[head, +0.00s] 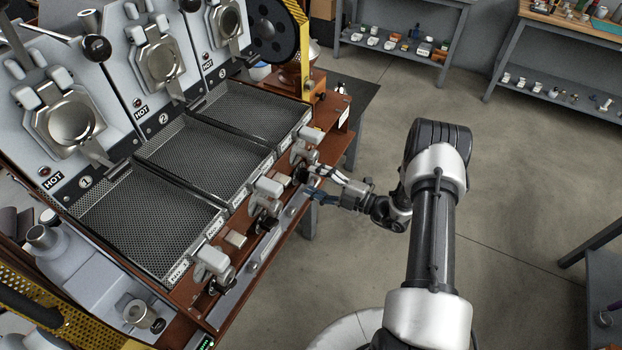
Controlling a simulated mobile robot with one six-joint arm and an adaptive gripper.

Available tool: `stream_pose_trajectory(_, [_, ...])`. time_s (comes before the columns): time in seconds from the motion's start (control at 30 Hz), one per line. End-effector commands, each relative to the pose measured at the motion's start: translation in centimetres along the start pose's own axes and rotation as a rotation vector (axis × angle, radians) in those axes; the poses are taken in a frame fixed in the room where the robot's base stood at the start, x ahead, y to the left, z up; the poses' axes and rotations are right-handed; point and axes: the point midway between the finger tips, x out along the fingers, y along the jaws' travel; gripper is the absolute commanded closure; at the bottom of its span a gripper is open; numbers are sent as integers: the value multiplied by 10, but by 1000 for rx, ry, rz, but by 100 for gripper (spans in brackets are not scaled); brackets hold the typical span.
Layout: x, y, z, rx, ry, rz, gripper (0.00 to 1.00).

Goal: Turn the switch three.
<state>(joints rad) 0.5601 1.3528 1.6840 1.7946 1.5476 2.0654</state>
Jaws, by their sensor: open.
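The sample roaster has three stations in a row, numbered 1, 2 and 3 on round plates. A row of switches with pale blocks and metal brackets runs along its front rail. Switch three (311,134) is the farthest of these, in front of tray 3. Switch two (269,187) and switch one (213,259) sit nearer along the same rail. My gripper (311,182) is open, its fingers pointing left at the rail just below switch three. The fingertips are small and partly merge with the metal parts there, so I cannot tell whether they touch the switch.
Mesh tray 3 (246,105), tray 2 (190,158) and tray 1 (125,215) lie behind the rail. Grey shelves (490,85) stand at the back right. The floor right of the roaster is open.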

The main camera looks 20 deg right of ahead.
Motion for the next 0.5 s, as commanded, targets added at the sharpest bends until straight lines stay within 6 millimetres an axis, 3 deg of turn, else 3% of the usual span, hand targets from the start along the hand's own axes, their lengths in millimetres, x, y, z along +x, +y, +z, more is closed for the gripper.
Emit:
stream_pose_trajectory(0.3, [-69, 0, 1, 1, -5, 2, 42])
stream_pose_trajectory(0.5, [-95, 0, 0, 0, -2, 1, 42])
